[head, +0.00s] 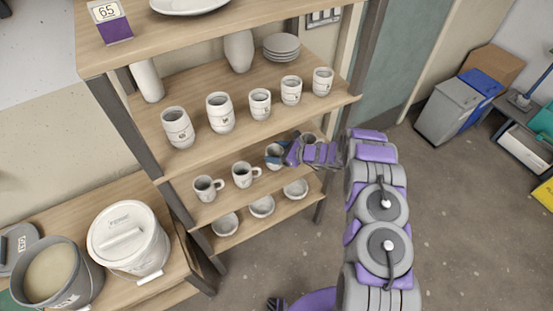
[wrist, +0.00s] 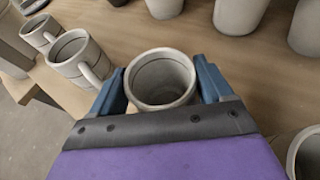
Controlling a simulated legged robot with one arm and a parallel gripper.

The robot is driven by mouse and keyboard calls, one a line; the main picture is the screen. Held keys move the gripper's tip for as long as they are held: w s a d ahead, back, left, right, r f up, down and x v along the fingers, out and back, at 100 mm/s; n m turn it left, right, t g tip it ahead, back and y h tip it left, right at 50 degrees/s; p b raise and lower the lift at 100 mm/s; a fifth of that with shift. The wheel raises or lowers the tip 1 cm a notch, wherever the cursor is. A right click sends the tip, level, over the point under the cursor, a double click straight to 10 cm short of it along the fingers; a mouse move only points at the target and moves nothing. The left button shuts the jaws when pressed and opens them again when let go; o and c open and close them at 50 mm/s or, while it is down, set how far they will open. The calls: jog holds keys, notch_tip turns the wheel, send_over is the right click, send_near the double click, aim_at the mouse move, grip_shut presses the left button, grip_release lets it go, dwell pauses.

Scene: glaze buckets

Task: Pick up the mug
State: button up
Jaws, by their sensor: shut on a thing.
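A light grey mug (wrist: 161,79) sits between the two blue fingers of my gripper (wrist: 163,88) in the wrist view, its open rim facing the camera. The fingers close on it from both sides. In the head view, my gripper (head: 280,158) reaches the lower mug shelf, and the held mug (head: 273,154) shows partly behind it. Whether the mug touches the shelf is not clear. Two handled mugs (head: 207,187) and (head: 245,174) stand to its left on the same shelf. Another mug (head: 308,139) stands partly hidden to its right.
Several handleless cups (head: 220,112) stand on the shelf above, close over my gripper. Bowls (head: 261,206) sit on the shelf below. A dark shelf post (head: 369,45) rises at the right. Buckets (head: 130,240) stand at lower left.

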jog(key=shift+f, duration=0.1)
jog(key=c, duration=0.5)
jog(key=shift+o, duration=0.2)
